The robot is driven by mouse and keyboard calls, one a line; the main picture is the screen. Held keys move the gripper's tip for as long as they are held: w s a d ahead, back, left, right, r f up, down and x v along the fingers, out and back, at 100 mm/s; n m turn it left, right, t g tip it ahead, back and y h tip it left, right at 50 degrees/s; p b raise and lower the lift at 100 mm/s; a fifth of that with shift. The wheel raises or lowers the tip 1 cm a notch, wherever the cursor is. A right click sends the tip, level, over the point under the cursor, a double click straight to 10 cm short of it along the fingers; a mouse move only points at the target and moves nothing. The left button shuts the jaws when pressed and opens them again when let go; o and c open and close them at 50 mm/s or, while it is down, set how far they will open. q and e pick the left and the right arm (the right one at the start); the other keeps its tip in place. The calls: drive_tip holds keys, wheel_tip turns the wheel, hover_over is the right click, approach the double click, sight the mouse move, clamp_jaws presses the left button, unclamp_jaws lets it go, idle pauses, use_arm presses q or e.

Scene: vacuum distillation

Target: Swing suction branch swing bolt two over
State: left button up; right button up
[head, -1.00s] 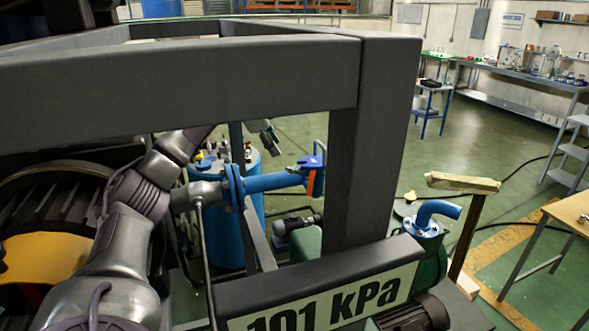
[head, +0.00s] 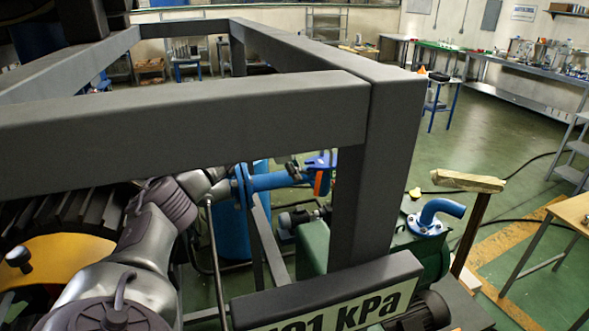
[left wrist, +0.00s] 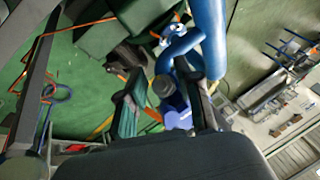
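The blue suction branch pipe (head: 270,181) runs right from its flange (head: 242,187) in the head view. Its right end has a blue and orange-red fitting (head: 320,180). My left gripper (head: 294,170) is small and partly hidden by the frame there, close to that end. In the left wrist view, my left gripper (left wrist: 165,98) is open, one dark finger on each side of a grey round-headed part (left wrist: 164,86), which seems to be the swing bolt. Contact with the fingers cannot be told. Blue pipework (left wrist: 183,48) lies just behind it. My right gripper is not in view.
A thick dark grey frame (head: 180,108) with a post (head: 385,170) crosses the head view in front of the pipe. A pump with a blue elbow (head: 440,212) and a wooden-topped post (head: 468,181) stand to the right.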

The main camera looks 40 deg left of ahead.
use_arm(q)
clamp_jaws()
drive_tip(key=shift+w+d+r+g+y, duration=0.3)
drive_tip(key=shift+w+r+g, duration=0.1)
drive_tip(key=shift+r+g, duration=0.25)
drive_tip(key=shift+g+y, duration=0.3)
drive_tip(key=shift+g, duration=0.25)
drive_tip(key=shift+o, duration=0.5)
unclamp_jaws()
